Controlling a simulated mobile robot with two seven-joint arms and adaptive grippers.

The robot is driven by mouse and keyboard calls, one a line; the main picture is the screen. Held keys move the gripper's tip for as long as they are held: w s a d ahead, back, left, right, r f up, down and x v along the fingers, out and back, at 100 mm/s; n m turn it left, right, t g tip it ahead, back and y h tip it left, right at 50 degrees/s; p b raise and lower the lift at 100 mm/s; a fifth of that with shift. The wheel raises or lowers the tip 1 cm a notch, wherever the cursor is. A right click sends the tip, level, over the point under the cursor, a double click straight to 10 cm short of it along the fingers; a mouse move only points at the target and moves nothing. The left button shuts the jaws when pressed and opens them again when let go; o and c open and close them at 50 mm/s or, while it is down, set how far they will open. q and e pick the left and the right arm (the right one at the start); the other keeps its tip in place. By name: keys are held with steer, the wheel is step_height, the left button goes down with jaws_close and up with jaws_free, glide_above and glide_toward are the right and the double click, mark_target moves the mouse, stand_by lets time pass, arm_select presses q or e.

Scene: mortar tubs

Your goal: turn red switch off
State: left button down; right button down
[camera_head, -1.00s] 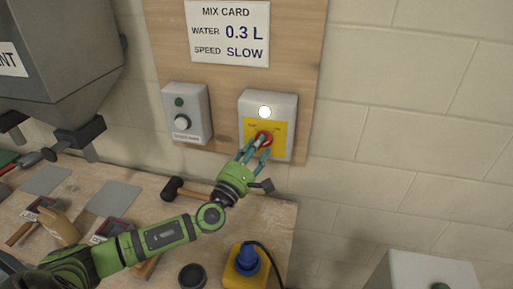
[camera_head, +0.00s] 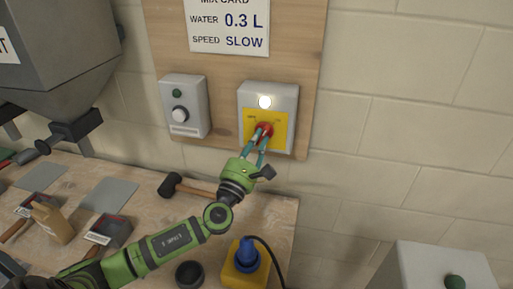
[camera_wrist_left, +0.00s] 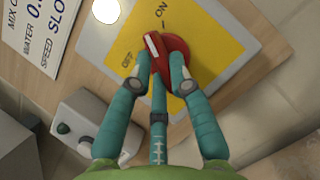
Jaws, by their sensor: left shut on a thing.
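The red switch (camera_head: 264,130) is a round knob on a yellow plate (camera_head: 282,129) of a grey wall box (camera_head: 284,94). In the left wrist view the red switch (camera_wrist_left: 178,66) has a raised bar with a white line, between the printed OFF and ON marks; I cannot tell its exact setting. My left gripper (camera_head: 262,137) is shut on the switch. In the left wrist view its teal fingers (camera_wrist_left: 161,84) lie on both sides of the bar. A round lamp (camera_head: 265,102) above the switch glows white. My right gripper is out of view.
A second wall box with a white knob (camera_head: 180,114) and a green button is to the left. Below are a bench with a hammer (camera_head: 183,186), a yellow and blue item (camera_head: 244,264) and a black cup (camera_head: 189,274). The wall at right is bare.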

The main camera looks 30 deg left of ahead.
arm_select(q)
steer(key=n+y, duration=0.1)
steer(key=n, duration=0.1)
steer(key=n+b, duration=0.1)
steer(key=n+y+b, duration=0.1)
steer(key=n, duration=0.1)
steer(key=shift+d+f+n+y, duration=0.2)
steer(key=shift+f+n+y, duration=0.05)
steer(key=shift+n+y, duration=0.05)
steer(key=n+y+b, duration=0.1)
steer(key=n, duration=0.1)
steer(key=n+y+b, duration=0.1)
steer(key=n+y, duration=0.1)
steer(key=n, duration=0.1)
steer(key=shift+w+d+g, duration=0.1)
steer(key=shift+d+g, duration=0.05)
steer(key=shift+g, duration=0.25)
steer(key=n+g+y+b, duration=0.1)
steer(key=n+y, duration=0.1)
steer(key=n, duration=0.3)
steer(key=shift+d, duration=0.15)
steer(key=shift+d+r+n+g+y, duration=0.1)
steer(key=shift+n+g+y, duration=0.4)
steer(key=shift+n, duration=0.7)
steer(key=shift+r+n+g+y, duration=0.1)
steer(key=shift+n+g+y, duration=0.35)
steer(key=shift+n, duration=0.75)
steer(key=c, duration=1.1)
jaws_free()
steer(key=shift+c, duration=0.2)
